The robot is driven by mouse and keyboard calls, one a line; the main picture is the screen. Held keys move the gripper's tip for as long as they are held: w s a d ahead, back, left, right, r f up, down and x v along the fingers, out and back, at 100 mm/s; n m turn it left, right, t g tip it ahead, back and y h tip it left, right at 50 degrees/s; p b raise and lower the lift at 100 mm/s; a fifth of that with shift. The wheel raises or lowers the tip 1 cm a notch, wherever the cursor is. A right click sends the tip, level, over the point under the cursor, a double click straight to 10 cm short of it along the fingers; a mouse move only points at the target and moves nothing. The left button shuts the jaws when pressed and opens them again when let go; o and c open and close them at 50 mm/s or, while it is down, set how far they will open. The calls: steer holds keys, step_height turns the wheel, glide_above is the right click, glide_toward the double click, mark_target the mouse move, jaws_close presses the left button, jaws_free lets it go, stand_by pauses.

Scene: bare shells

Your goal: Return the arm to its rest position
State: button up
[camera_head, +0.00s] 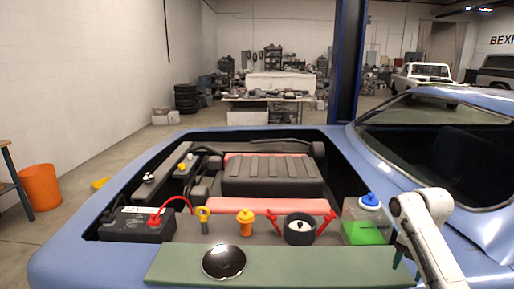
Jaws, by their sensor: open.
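My white arm (424,232) rises from the lower right and bends over at its top, in front of the blue car's windscreen side. My gripper (408,264) hangs below the bend, small and partly hidden by the arm, over the right end of the green fender mat (290,268). It is open, and I see nothing between its fingers. It is just right of the clear reservoir (362,229) with green fluid and a blue cap (371,200).
The open engine bay holds a battery (137,226), a yellow dipstick (203,214), an orange cap (245,218) and a black round cap with red handles (299,230). A dark shiny round dish (223,262) lies on the mat. An orange bin (41,187) and a blue post (347,62) stand beyond.

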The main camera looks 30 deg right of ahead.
steer(key=w+a+f+m+t+y, duration=0.1)
steer(key=a+f+m, duration=0.45)
steer(key=a, duration=0.85)
steer(key=w+a+f+m+y, duration=0.15)
steer(key=a+f+m, duration=0.35)
steer(key=a, duration=0.9)
steer(key=s+a+f+m+h, duration=0.1)
steer(key=s+a+f+m, duration=0.3)
steer(key=s+a, duration=0.4)
steer(key=s+m+h, duration=0.1)
steer(key=s+m, duration=0.6)
steer(key=s, duration=0.4)
steer(key=shift+s+r+h+b, duration=0.3)
steer(key=shift+s+r+h, duration=0.05)
